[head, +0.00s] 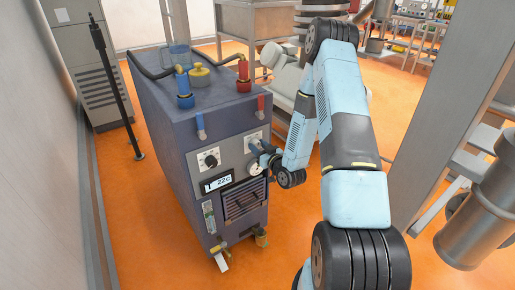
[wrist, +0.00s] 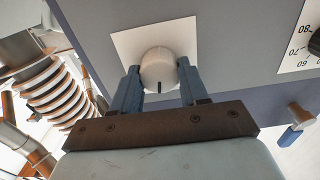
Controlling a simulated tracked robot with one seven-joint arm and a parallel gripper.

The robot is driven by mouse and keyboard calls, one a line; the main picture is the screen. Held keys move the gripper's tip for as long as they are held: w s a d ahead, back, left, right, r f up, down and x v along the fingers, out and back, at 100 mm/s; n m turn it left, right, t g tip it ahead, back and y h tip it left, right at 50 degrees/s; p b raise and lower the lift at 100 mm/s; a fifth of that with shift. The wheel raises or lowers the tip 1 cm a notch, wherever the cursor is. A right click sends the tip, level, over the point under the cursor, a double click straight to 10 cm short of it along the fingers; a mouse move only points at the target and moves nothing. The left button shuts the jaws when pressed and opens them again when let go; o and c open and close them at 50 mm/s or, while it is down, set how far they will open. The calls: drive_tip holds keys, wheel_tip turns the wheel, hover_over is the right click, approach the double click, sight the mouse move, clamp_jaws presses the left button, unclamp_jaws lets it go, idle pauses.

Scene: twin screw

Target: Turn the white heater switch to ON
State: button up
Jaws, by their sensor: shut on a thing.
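The white heater switch (wrist: 157,68) is a round knob on a pale square plate in the wrist view, with a dark mark on its lower side in the picture. My gripper (wrist: 160,78) has its two blue fingers on either side of the knob, shut on it. In the head view my gripper (head: 256,147) reaches the pale plate (head: 249,137) at the upper right of the machine's front. The knob itself is hidden there by my gripper. Any ON or OFF lettering is not readable.
The blue-grey machine (head: 160,120) carries a black dial (head: 209,160) and a display (head: 218,183) left of the switch. Blue tap (head: 200,127) and red tap (head: 261,107) handles stick out above. A grey post (head: 455,100) stands at right. Orange floor is clear in front.

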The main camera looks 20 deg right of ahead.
drive_tip(key=shift+s+f+m, duration=0.1)
drive_tip(key=shift+f+m, duration=0.05)
drive_tip(key=shift+m, duration=1.55)
drive_tip(key=o, duration=1.1)
drive_tip(key=shift+c, duration=0.2)
